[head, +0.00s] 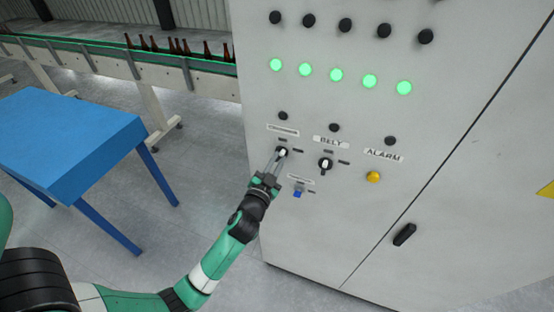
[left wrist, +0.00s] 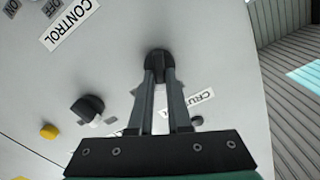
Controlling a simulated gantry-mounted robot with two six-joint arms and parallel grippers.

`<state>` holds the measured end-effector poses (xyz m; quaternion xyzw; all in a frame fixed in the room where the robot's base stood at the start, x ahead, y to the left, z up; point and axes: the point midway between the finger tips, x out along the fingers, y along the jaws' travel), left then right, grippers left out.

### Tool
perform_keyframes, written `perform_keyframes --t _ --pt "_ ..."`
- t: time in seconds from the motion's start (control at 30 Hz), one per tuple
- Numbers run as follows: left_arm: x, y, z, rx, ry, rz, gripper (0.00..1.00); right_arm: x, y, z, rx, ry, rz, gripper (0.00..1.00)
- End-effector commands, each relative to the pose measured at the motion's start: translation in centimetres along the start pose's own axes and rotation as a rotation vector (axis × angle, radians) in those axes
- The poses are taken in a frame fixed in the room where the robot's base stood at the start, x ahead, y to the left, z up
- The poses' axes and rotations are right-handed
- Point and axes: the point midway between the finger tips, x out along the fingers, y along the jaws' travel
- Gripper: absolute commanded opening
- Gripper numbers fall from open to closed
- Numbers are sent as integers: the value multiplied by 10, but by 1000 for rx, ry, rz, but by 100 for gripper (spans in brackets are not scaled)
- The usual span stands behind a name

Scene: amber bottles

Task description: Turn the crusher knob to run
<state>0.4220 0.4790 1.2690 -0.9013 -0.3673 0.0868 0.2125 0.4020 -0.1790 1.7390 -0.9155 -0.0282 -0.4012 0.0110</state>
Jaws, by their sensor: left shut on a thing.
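The crusher knob (head: 282,152) is a black knob on the grey cabinet front, under the left-most label of the lower row. My left gripper (head: 278,160) reaches it from below and is shut on it, hiding part of it. In the left wrist view the knob (left wrist: 158,64) sits between the fingertips of my gripper (left wrist: 159,80). The crusher label (left wrist: 201,103) is partly hidden by a finger. I cannot tell which way the knob points. My right gripper is not in view.
The belt knob (head: 326,164) and the yellow alarm button (head: 373,177) are right of the crusher knob. A blue switch (head: 297,194) sits just below, close to my gripper. A blue table (head: 70,135) stands at left, with a bottle conveyor (head: 150,68) behind it.

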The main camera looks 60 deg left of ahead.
Motion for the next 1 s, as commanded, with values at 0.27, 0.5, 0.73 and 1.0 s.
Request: perform_keyframes --t 0.27,0.5,0.73,1.0 --pt "0 1 -2 258 2 1 0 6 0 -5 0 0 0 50" --pt "0 2 -1 440 1 1 0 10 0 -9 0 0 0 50" --pt "0 2 -1 549 3 0 0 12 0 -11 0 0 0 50" --pt "0 3 0 598 3 0 0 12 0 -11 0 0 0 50"
